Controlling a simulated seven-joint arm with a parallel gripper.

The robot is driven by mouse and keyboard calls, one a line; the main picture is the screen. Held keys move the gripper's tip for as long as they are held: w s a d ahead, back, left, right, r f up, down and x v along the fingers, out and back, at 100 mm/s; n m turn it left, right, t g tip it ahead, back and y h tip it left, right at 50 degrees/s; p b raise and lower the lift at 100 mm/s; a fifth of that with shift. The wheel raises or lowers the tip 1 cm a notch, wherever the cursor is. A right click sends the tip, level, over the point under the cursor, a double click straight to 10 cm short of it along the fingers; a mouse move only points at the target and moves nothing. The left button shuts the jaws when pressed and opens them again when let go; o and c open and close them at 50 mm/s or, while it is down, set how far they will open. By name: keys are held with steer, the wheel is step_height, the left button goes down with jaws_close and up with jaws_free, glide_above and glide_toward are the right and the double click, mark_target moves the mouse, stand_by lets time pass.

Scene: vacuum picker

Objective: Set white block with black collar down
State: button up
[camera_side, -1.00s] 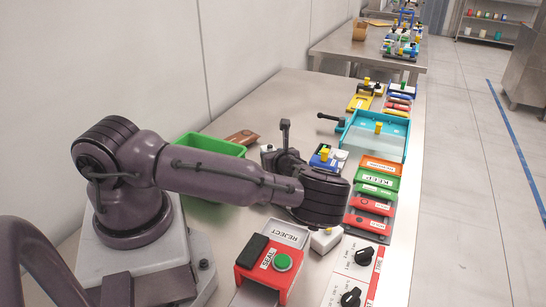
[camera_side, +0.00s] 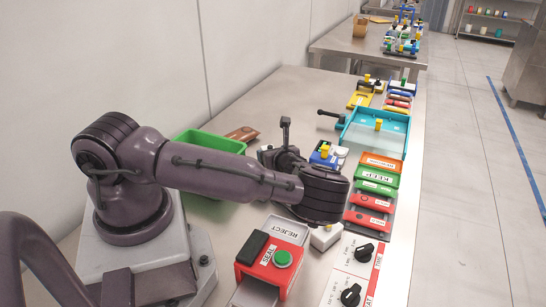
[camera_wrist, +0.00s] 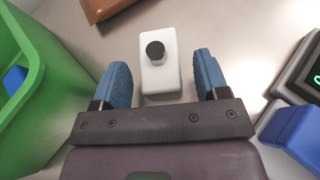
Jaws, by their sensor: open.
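In the wrist view a white block (camera_wrist: 160,78) with a round black collar (camera_wrist: 155,51) stands on the bare metal table. My gripper (camera_wrist: 161,72) is open, with one blue finger on each side of the block. A gap shows between the block and each finger, so neither appears to touch it. The block looks upright. In the side view my gripper is largely hidden behind my own wrist, and I cannot make out this block there.
A green bin (camera_wrist: 42,85) stands close on the left in the wrist view. A brown piece (camera_wrist: 107,8) lies beyond the block, and a blue part (camera_wrist: 292,128) is at right. In the side view, a red sealing unit (camera_side: 270,268) and a teal tray (camera_side: 375,138) stand nearby.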

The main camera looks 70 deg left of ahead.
steer(key=v, duration=1.1)
steer(key=shift+r, duration=0.25)
steer(key=shift+s+d+r, duration=0.1)
steer(key=shift+d+r, duration=0.1)
steer(key=shift+d, duration=0.3)
steer(key=shift+s+d+n+g+h, duration=0.3)
steer(key=shift+n+h, duration=0.2)
steer(key=shift+n, duration=0.1)
steer(key=s+d+r+n+h, duration=0.4)
steer(key=d+r+n+h, duration=0.6)
steer(key=d+n, duration=0.1)
steer(key=s+d+r+n+t+h, duration=0.1)
steer(key=s+d+r+n+t, duration=0.1)
steer(key=s+r, duration=0.3)
steer(key=s+d+r+n+t+h, duration=0.1)
steer(key=s+d+r+n+t, duration=0.1)
steer(key=r, duration=1.1)
steer(key=s+n+t, duration=0.1)
steer(key=s+t, duration=0.1)
steer(key=s, duration=0.1)
steer(key=shift+r+n+h, duration=0.2)
steer(key=shift+n+h, duration=0.1)
steer(key=shift+n, duration=0.1)
